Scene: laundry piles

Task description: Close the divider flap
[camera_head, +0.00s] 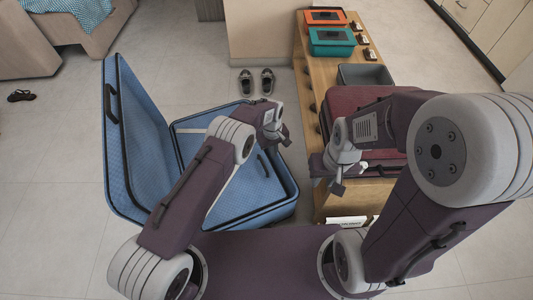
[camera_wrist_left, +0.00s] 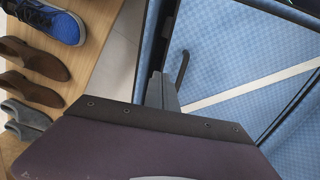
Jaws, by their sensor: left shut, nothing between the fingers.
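An open blue suitcase (camera_head: 250,213) lies on the floor, its tall lid (camera_head: 125,130) standing up at the left. A blue quilted panel, apparently the divider flap (camera_head: 191,143), shows inside with a pale strip across it; my left arm hides part of it. The blue quilted lining, pale strip and a dark strap (camera_wrist_left: 182,69) also show in the left wrist view. My left gripper (camera_head: 284,138) is shut and empty above the suitcase's right side; its fingers (camera_wrist_left: 161,90) look apart from the strap. My right gripper (camera_head: 336,183) is beside the wooden bench; its finger gap is unclear.
The wooden bench (camera_head: 308,82) at the right holds orange and teal boxes (camera_head: 331,41), a grey bin (camera_head: 364,74) and a dark red case (camera_head: 345,100). Shoes (camera_wrist_left: 35,87) stand along its side. Black shoes (camera_head: 256,82) lie on the floor beyond the suitcase.

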